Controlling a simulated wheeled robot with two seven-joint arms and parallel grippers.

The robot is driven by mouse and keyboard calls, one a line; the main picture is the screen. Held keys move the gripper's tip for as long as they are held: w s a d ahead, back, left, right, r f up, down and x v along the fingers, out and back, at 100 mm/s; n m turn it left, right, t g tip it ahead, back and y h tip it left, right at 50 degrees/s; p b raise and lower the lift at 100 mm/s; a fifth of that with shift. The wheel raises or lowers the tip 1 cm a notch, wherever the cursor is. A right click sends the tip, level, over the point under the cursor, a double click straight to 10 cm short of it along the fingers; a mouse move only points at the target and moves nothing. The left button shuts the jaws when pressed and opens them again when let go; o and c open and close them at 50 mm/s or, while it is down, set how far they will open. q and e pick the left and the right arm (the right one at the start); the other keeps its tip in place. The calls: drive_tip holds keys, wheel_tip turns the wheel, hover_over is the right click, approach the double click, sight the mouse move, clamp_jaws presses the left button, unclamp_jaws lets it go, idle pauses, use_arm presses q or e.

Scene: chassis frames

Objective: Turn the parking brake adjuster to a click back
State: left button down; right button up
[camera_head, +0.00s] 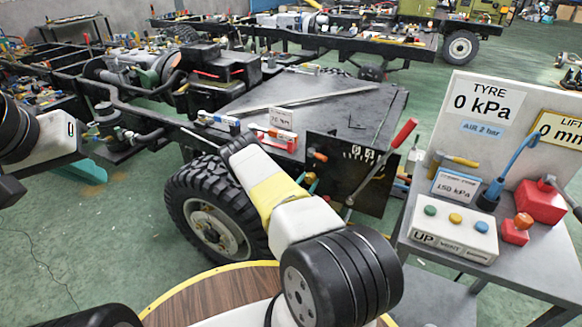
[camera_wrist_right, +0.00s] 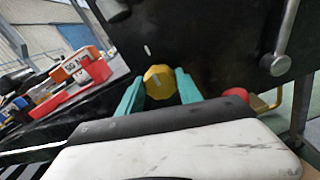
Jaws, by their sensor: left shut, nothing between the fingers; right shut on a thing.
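A yellow faceted knob (camera_wrist_right: 158,82) with a light pointer mark sits on the dark panel (camera_wrist_right: 210,45) in the right wrist view; I take it for the parking brake adjuster. My right gripper (camera_wrist_right: 160,84) has its teal fingers on either side of the knob and is shut on it. In the head view, the black panel (camera_head: 346,180) carries white scale marks and a lever with a red handle (camera_head: 405,132). There my right wrist mostly hides the knob and fingers. My left gripper (camera_head: 88,170) is at the far left, shut and empty, clear of the panel.
An orange knob (camera_head: 318,156) is on the panel close to my right gripper. A large tyre (camera_head: 182,205) stands left of my right arm. A grey bench (camera_head: 470,262) at right bears a button box (camera_head: 455,234) and signs. Open green floor lies at left.

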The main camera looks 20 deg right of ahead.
drive_tip(key=n, duration=0.5)
drive_tip(key=shift+a+n, duration=0.15)
drive_tip(key=shift+n, duration=0.25)
drive_tip(key=n, duration=0.5)
drive_tip(key=shift+w+n, duration=0.1)
drive_tip(key=shift+n, duration=0.2)
drive_tip(key=shift+f, duration=0.1)
drive_tip(key=o, duration=1.4)
drive_tip(key=shift+c, duration=0.2)
drive_tip(key=v, duration=0.7)
drive_tip(key=shift+s+a, duration=0.25)
drive_tip(key=shift+s, duration=0.05)
